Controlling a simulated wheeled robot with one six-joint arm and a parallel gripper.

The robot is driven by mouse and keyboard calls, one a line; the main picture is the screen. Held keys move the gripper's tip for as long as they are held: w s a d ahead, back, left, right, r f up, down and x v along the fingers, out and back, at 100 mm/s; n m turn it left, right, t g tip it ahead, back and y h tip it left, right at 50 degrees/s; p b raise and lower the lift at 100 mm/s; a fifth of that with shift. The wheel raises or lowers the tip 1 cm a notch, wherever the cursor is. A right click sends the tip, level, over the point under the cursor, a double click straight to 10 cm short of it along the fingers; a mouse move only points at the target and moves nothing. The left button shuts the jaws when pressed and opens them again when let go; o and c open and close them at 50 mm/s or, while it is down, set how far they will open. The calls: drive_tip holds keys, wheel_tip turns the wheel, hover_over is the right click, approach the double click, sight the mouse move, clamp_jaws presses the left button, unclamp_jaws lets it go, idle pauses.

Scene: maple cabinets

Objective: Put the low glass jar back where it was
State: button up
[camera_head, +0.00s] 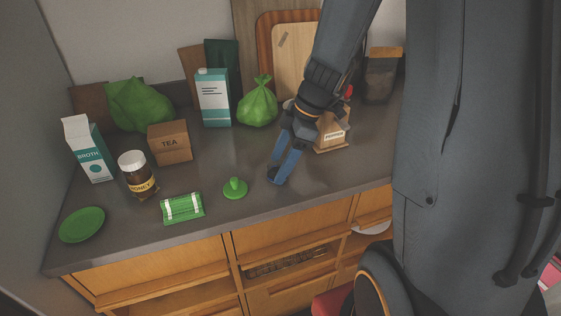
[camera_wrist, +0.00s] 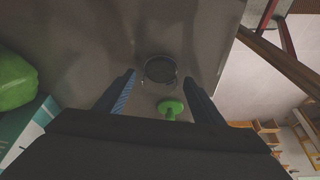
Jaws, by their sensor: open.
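The low glass jar (camera_wrist: 160,69) shows in the wrist view as a small, clear, dark-looking round vessel on the grey counter. It lies between the tips of my gripper (camera_wrist: 160,77), with a visible gap on each side. My gripper is open and holds nothing. In the head view my gripper (camera_head: 279,175) points down at the counter near its front edge; the jar is hard to make out there, seen past the blue fingers. A green disc with an upright knob (camera_head: 235,188) lies left of my gripper; it also shows in the wrist view (camera_wrist: 171,108).
A green-and-white packet (camera_head: 182,208), honey jar (camera_head: 137,176), green plate (camera_head: 82,225) and broth carton (camera_head: 88,150) stand to the left. A tea box (camera_head: 170,142), blue-and-white carton (camera_head: 213,98) and green bag (camera_head: 257,103) stand behind. A pepper package (camera_head: 333,133) is close behind my gripper.

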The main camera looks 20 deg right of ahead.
drive_tip(key=b+v, duration=0.2)
drive_tip(key=v, duration=1)
drive_tip(key=s+f+m, duration=0.1)
drive_tip(key=f+m, duration=0.1)
drive_tip(key=s+a+f+m+h, duration=0.1)
drive_tip(key=s+f+m, duration=0.1)
drive_tip(key=s+a+f+m+h, duration=0.1)
drive_tip(key=f+m, duration=0.1)
drive_tip(key=m, duration=0.1)
drive_tip(key=shift+s+a+f+g, duration=0.2)
drive_tip(key=shift+s+g, duration=0.2)
drive_tip(key=s+f+m, duration=0.1)
drive_tip(key=m, duration=0.1)
drive_tip(key=s+a+f+m+h, duration=0.1)
drive_tip(key=s+f+m, duration=0.1)
drive_tip(key=s+a+f+m+h, duration=0.1)
drive_tip(key=m, duration=0.2)
drive_tip(key=shift+s+a+f+t, duration=0.1)
drive_tip(key=shift+s+f+t, duration=0.05)
drive_tip(key=shift+f+t, duration=0.15)
drive_tip(key=shift+s+a+f+m, duration=0.25)
drive_tip(key=shift+s+f+m, duration=0.15)
drive_tip(key=shift+m, duration=0.3)
drive_tip(key=shift+s, duration=0.1)
